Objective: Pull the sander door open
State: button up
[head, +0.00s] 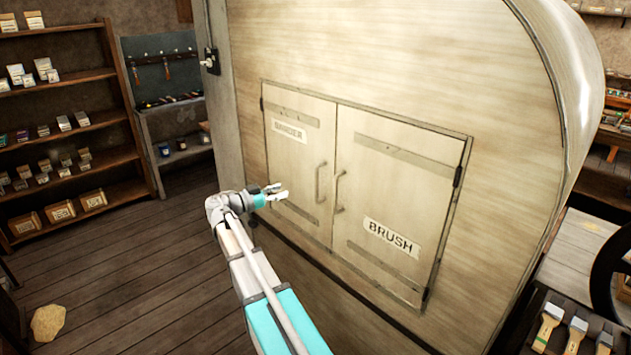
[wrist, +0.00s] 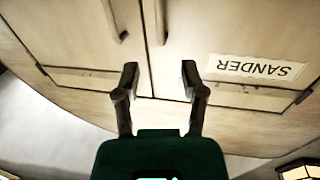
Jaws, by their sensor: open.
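The sander door (head: 290,165) is the left of two pale wooden doors in a curved cabinet front. It looks shut, flush with the brush door (head: 390,195). Its label sits near its top, and its vertical handle (head: 320,183) is near its right edge. In the wrist view, which is upside down, the sander door handle (wrist: 160,20) is at the top, beyond my fingers. My gripper (head: 276,192) is open and empty, in front of the sander door, left of its handle and apart from it. Its two dark fingers (wrist: 157,80) show spread in the wrist view.
The brush door handle (head: 339,190) stands close beside the sander handle. Shelves with small boxes (head: 65,130) are at the left. Brushes (head: 575,335) lie at the lower right, beside a dark wheel (head: 605,270). The wooden floor (head: 130,260) at left is mostly clear.

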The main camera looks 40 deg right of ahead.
jog(key=shift+d, duration=0.15)
send_over(316, 200)
jog(key=shift+w+d, duration=0.2)
jog(key=shift+d, duration=0.1)
dwell(0.4)
jog(key=shift+c, duration=0.3)
grip_shut()
jog(key=shift+a, duration=0.1)
